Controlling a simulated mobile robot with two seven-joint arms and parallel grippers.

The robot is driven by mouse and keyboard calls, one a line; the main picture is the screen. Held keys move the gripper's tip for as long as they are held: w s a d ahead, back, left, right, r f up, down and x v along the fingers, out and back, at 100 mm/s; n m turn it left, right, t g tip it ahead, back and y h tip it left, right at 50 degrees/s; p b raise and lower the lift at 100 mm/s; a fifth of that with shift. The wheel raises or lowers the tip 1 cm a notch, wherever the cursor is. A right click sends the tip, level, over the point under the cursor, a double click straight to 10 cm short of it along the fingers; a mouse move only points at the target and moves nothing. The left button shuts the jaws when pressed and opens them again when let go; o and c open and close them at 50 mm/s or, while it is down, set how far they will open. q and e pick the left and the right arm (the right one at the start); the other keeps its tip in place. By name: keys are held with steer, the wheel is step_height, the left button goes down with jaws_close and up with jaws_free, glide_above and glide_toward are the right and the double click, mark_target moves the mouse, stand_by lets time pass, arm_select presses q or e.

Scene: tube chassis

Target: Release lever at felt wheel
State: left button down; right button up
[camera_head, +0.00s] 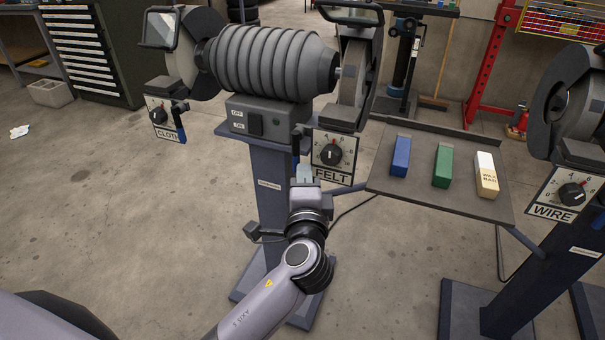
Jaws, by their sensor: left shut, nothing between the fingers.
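The bench grinder (265,62) stands on a blue pedestal in the upper middle. Its right-hand wheel, the felt wheel (352,72), sits above a dial plate (334,155) marked FELT. A small dark lever (296,143) hangs at the left edge of that plate. My left gripper (304,172) points up at the grinder, just below this lever and left of the FELT label. It is shut and holds nothing. Whether its fingertips touch the lever cannot be told, as they overlap closely in the picture. My right gripper is out of view.
Left on the grinder is a CLOTH dial plate (165,118) with its own lever (178,124). A grey tray (420,190) at right holds blue, green and wax bars. A second grinder with a WIRE plate (562,194) stands far right. Concrete floor at left is mostly clear.

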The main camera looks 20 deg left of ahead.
arm_select(q)
steer(key=shift+a, duration=0.1)
steer(key=shift+a+f+m, duration=0.1)
steer(key=shift+a+m, duration=0.15)
steer(key=shift+m, duration=0.15)
stand_by(0.6)
steer(key=shift+a+f+m+t, duration=0.1)
steer(key=shift+a+m+t, duration=0.2)
steer(key=shift+m, duration=0.2)
steer(key=a+r+m+t+h, duration=0.2)
steer(key=a+m+h, duration=0.1)
steer(key=m, duration=0.7)
steer(key=a+r+m+t+h+b, duration=0.1)
steer(key=a+m+t+h, duration=0.2)
steer(key=m, duration=0.8)
steer(key=shift+w+a+r+h, duration=0.2)
steer(key=shift+a+r+h, duration=0.2)
steer(key=shift+a+h, duration=0.4)
steer(key=shift+f, duration=0.1)
